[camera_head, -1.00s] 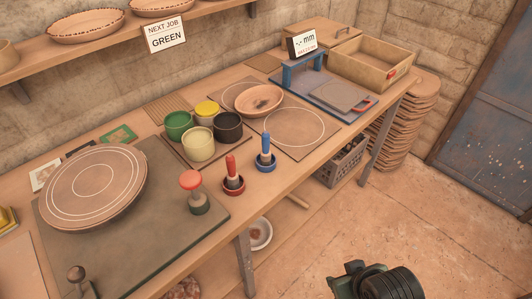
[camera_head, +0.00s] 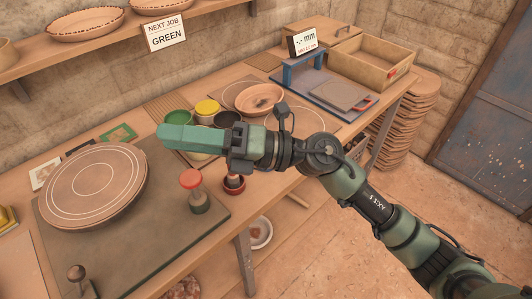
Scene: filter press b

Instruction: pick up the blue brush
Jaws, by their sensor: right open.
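The blue brush is hidden now behind my right arm and gripper; the earlier view has it upright in a small dark blue holder, right of the red brush. My right gripper (camera_head: 178,138) reaches in from the right above the bench, green fingers pointing left, in front of the pots. Its jaws are open, with nothing seen between them. Of the red brush, only the lower part and its dark red holder (camera_head: 233,184) show, just below the gripper. My left gripper is not in view.
The green pot (camera_head: 178,121), yellow pot (camera_head: 207,107) and black pot (camera_head: 227,118) stand behind the gripper. A clay bowl (camera_head: 260,98) lies beyond. A sign (camera_head: 164,33) reads "NEXT JOB GREEN".

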